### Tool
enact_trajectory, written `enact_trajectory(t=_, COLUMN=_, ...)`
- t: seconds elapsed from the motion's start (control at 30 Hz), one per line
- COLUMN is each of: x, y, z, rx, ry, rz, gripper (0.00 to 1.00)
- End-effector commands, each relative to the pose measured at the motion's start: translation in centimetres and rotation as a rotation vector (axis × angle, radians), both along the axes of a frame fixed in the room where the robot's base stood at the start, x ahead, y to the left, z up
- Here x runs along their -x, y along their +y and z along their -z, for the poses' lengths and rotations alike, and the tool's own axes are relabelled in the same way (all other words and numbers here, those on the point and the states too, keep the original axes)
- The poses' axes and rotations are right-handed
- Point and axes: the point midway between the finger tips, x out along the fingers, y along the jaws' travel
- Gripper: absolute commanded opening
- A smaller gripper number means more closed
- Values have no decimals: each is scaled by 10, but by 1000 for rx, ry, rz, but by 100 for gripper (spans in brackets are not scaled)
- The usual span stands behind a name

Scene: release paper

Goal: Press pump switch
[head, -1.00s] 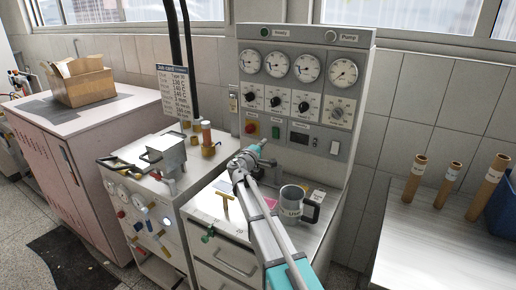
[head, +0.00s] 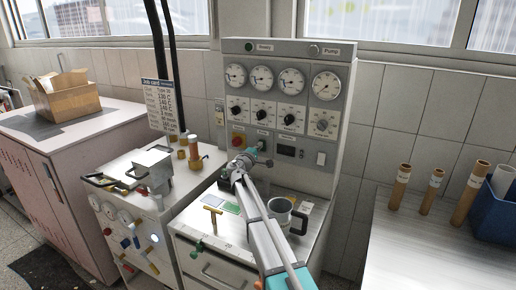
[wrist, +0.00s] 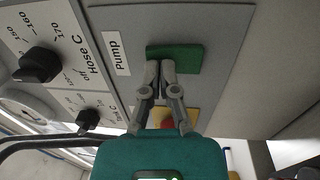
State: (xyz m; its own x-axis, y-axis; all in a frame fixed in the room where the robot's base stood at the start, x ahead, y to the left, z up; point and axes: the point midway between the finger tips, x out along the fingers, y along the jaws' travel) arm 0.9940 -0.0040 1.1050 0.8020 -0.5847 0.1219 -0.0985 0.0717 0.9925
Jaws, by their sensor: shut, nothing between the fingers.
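The pump switch is a green rectangular button (wrist: 182,58) beside a "Pump" label in the wrist view. My gripper (wrist: 160,66) is shut and empty, with its fingertips overlapping the near edge of the green button; whether they touch it I cannot tell. In the head view my gripper (head: 258,148) is at the lower part of the grey control panel (head: 345,85) and mostly hides the green button. A red button on a yellow plate (head: 238,138) is left of it; part of it also shows behind the fingers in the wrist view (wrist: 168,118).
Knobs (head: 237,110) and gauges (head: 291,80) fill the panel above. A white switch (head: 320,158) is to the right. A grey mug (head: 280,211) and a T-handled tool (head: 213,219) are on the worktop below my arm. Cardboard tubes (head: 431,191) stand on the right table.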

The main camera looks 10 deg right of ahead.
Motion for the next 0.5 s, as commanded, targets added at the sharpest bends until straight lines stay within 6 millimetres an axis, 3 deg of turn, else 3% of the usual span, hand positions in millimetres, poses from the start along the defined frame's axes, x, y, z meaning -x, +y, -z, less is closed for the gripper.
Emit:
enact_trajectory(t=0.23, x=-1, y=-7, z=-2, rx=-5, ry=9, rz=8, gripper=0)
enact_trajectory(t=0.5, x=0, y=-1, z=0, rx=-5, ry=9, rz=1, gripper=0)
